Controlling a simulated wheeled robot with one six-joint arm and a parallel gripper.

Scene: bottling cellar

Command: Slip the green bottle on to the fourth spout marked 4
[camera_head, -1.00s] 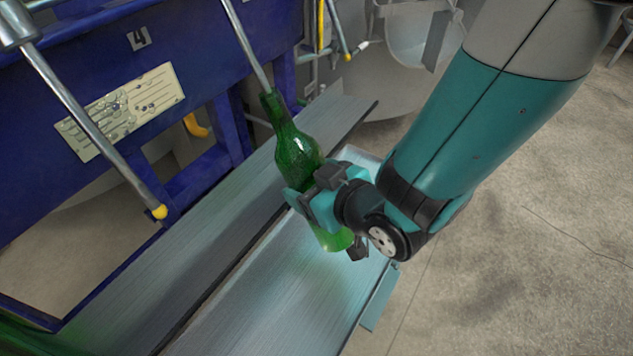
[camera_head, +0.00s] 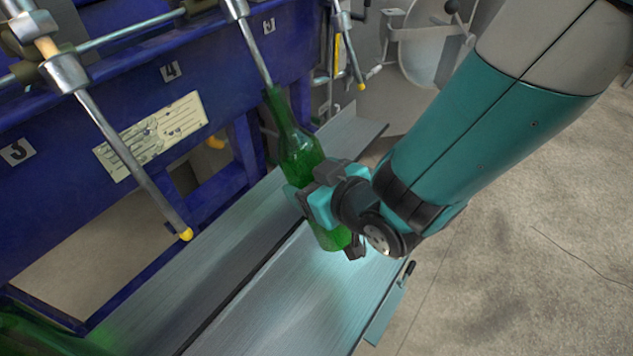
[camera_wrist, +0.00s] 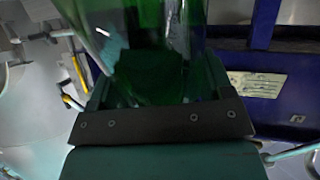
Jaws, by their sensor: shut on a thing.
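The green bottle (camera_head: 298,150) is tilted, its neck pointing up and left, in the head view. My gripper (camera_head: 322,198) is shut around its lower body. The bottle's mouth meets the lower end of a slanting metal spout (camera_head: 254,48). That spout's tip is hidden, seemingly inside the neck. The label 4 (camera_head: 170,71) is on the blue panel, left of this spout. Another spout (camera_head: 135,165) to the left shows a bare yellow tip. In the wrist view the bottle (camera_wrist: 150,45) fills the upper middle, above a dark gripper bar; its mouth is out of sight.
A grey metal ledge (camera_head: 225,270) runs below the bottle. The blue machine frame (camera_head: 90,110) carries a paper plate (camera_head: 152,135) and labels 3 (camera_head: 17,151) and 5 (camera_head: 268,25). Another spout (camera_head: 348,60) hangs further back. Green glass (camera_head: 40,335) shows at bottom left. Floor at right is clear.

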